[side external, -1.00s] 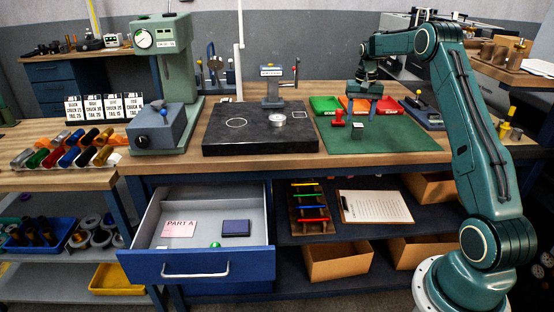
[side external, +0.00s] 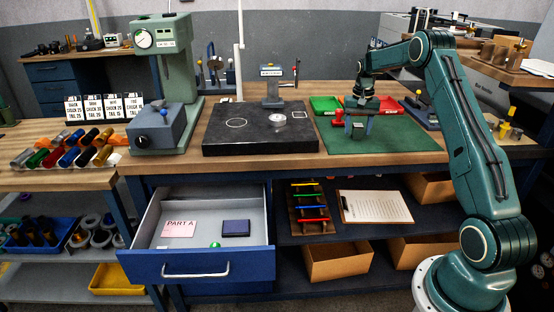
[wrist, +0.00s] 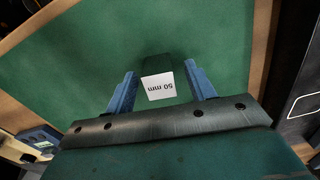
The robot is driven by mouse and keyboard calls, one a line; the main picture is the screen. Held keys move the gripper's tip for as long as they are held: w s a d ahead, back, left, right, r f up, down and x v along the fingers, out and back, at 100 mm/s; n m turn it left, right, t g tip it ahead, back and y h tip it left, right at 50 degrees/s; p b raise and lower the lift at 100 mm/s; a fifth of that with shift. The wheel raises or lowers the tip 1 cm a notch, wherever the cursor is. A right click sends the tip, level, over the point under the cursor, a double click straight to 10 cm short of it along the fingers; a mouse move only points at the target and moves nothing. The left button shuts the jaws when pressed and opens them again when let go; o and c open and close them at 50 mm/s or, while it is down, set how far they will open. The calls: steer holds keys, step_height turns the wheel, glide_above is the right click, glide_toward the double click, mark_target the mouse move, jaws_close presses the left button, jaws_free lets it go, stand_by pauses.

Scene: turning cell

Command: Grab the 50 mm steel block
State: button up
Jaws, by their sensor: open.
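The block (wrist: 158,87) has a pale face marked "50 mm" and a dark side; it sits on the green mat (wrist: 80,60). In the wrist view my gripper (wrist: 161,69) is open, with one blue finger on each side of the block and green mat showing in both gaps. In the side view my gripper (side external: 358,130) is low over the mat (side external: 400,145), fingers pointing down around the block's place. The block is small there and partly hidden by the fingers. I cannot tell the exact finger height.
A red knobbed piece (side external: 338,119) stands on the mat just left of my gripper. A green tray (side external: 324,104) and a red tray (side external: 391,104) lie behind it. The black surface plate (side external: 250,140) is to the left. The mat's right front is clear.

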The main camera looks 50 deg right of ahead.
mark_target(358, 125)
jaws_close()
stand_by(0.3)
steer(key=shift+r, duration=0.2)
step_height(358, 125, up, 20)
steer(key=shift+f, duration=0.15)
stand_by(0.6)
stand_by(0.6)
